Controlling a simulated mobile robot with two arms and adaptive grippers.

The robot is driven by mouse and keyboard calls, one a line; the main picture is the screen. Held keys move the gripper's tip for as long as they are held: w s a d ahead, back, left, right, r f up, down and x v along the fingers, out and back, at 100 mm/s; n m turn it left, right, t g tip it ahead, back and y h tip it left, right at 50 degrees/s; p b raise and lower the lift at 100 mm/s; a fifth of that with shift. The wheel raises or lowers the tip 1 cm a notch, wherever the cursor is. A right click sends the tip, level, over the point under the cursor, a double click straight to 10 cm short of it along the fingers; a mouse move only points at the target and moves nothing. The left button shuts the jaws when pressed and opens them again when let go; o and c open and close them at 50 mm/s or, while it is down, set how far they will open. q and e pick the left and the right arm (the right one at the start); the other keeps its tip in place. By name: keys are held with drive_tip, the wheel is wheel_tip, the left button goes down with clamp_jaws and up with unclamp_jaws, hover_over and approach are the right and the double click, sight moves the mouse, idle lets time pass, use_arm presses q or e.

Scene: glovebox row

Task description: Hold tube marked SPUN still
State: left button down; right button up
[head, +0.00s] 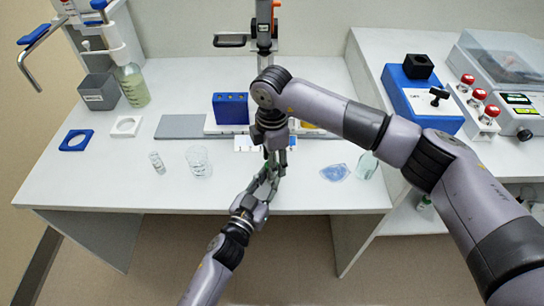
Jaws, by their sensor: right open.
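No mark reading SPUN can be read at this size. A small clear tube-like vessel (157,162) with a faint label stands on the left part of the white bench, apart from both grippers. My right gripper (276,168) points down over the middle of the bench near its front edge and is open. My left gripper (270,176) reaches up from below, its fingertips close to or overlapping the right fingers. A slight greenish bit shows among the fingers; I cannot tell whether it is a tube. The overlapping fingers hide what is between them.
A clear beaker (198,161) stands left of the grippers. A blue rack (231,108) is behind them, with a grey plate (182,127) beside it. A clear bag-like item (334,172) and a glass bottle (366,166) are to the right.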

drive_tip(key=shift+c, duration=0.3)
clamp_jaws()
